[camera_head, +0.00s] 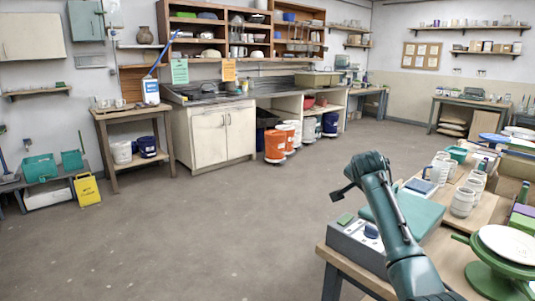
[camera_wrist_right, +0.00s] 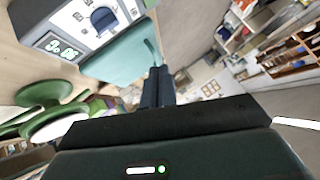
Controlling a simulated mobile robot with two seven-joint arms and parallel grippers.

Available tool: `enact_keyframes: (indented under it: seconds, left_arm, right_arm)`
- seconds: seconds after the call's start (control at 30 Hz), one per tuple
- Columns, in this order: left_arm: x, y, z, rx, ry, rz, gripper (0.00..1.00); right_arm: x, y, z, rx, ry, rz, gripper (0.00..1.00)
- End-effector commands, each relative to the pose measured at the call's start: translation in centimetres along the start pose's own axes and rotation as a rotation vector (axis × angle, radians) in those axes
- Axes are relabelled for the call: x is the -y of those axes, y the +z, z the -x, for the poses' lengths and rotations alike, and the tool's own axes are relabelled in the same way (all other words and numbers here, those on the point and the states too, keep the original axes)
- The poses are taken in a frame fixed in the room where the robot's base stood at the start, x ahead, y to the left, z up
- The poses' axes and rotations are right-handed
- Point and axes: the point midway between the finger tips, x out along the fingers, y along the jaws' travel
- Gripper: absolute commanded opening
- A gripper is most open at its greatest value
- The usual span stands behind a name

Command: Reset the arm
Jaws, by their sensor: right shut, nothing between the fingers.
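My right arm (camera_head: 392,225) rises from the lower right of the head view, in front of the work table and partly over the scale. My right gripper (camera_wrist_right: 157,75) shows in the wrist view with its dark fingers together and nothing between them. The grey scale (camera_head: 352,245) with a teal plate stands at the near left corner of the table. In the wrist view the scale (camera_wrist_right: 88,18) and its teal plate (camera_wrist_right: 118,62) lie beyond and to the left of the fingers, with a lit display. My left gripper is not in view.
White mugs (camera_head: 463,201) and a green stand with a white disc (camera_head: 505,243) are on the right-hand table (camera_head: 447,255). Orange (camera_head: 275,146), white and blue buckets stand by the back counter. A yellow sign (camera_head: 87,190) is at left. The middle floor is clear.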

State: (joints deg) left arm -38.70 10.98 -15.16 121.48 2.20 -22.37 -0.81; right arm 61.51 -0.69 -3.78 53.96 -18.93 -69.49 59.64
Motion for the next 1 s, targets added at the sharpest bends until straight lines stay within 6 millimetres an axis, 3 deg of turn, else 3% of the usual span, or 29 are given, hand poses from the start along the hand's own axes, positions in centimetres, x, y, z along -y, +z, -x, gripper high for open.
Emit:
enact_keyframes:
  seconds: [0.3, 0.43, 0.53, 0.67, 0.77, 0.9, 1.0]
  left_arm:
    - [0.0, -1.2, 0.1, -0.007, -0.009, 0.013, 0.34]
    - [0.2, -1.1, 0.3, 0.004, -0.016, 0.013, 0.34]
    - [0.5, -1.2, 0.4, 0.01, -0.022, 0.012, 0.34]
    - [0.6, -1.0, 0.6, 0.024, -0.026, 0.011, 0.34]
    - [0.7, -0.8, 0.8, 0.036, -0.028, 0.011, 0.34]
    - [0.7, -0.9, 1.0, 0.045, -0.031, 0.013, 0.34]
    - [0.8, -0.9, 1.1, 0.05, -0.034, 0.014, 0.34]
  right_arm:
    - [-7.4, 9.5, -4.0, 0.032, -0.074, 0.245, 0.0]
    - [-11.8, 15.0, -4.3, 0.05, -0.13, 0.383, 0.0]
    - [-15.5, 19.5, -3.4, 0.064, -0.186, 0.495, 0.0]
    - [-20.3, 25.1, -0.7, 0.083, -0.268, 0.632, 0.0]
    - [-23.7, 28.9, 2.4, 0.095, -0.336, 0.725, 0.0]
    - [-27.8, 33.2, 8.0, 0.106, -0.435, 0.834, 0.0]
    - [-29.9, 35.3, 12.1, 0.109, -0.498, 0.888, 0.0]
